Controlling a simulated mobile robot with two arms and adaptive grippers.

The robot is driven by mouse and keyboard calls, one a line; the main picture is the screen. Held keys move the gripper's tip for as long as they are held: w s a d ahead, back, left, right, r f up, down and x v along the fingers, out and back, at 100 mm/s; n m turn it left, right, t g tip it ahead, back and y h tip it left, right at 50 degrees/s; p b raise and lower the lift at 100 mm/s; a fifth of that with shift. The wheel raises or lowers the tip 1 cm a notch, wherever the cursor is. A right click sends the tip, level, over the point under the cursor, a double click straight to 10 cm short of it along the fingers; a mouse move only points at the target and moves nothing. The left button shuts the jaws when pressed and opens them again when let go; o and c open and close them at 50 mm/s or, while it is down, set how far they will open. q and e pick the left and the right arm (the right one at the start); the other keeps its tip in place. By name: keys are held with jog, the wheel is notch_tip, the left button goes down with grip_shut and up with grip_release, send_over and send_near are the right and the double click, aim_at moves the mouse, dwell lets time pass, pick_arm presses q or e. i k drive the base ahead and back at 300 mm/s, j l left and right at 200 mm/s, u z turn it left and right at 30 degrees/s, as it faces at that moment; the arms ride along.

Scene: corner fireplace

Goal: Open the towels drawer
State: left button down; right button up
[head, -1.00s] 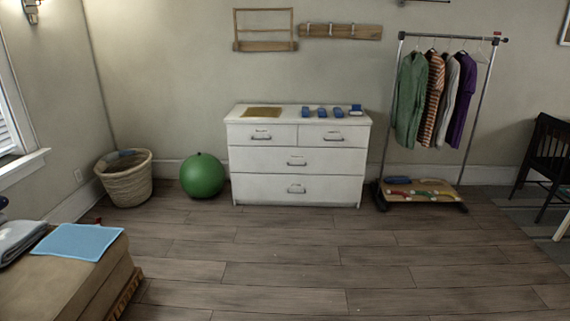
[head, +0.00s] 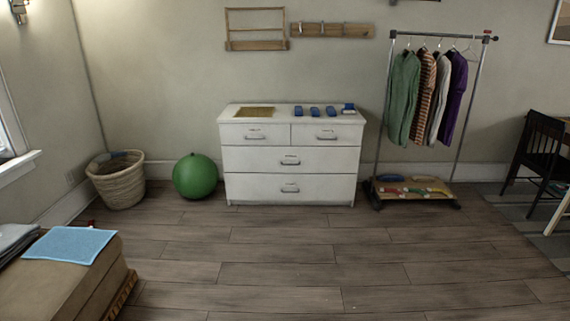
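A white dresser (head: 290,160) stands against the back wall in the head view. It has two small drawers on top, left (head: 255,133) and right (head: 327,134), above a wide middle drawer (head: 291,160) and a wide bottom drawer (head: 290,188). Each drawer has a grey handle, and all of them are shut. Small labels seem to sit above the handles, too small to read, so I cannot tell which one is the towels drawer. A tan mat and several blue items lie on the dresser top. Neither of my grippers is in view.
A green ball (head: 195,176) and a wicker basket (head: 118,180) stand left of the dresser. A clothes rack (head: 467,100) with a low shelf stands to its right. A bench with a blue cloth (head: 70,243) is at the front left. The wooden floor before the dresser is clear.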

aim_at(236, 158)
jog(key=i+j+u, duration=0.1)
jog(key=i, duration=0.75)
jog(key=i+j+u, duration=0.1)
jog(key=i+j, duration=0.15)
jog(key=i, duration=0.55)
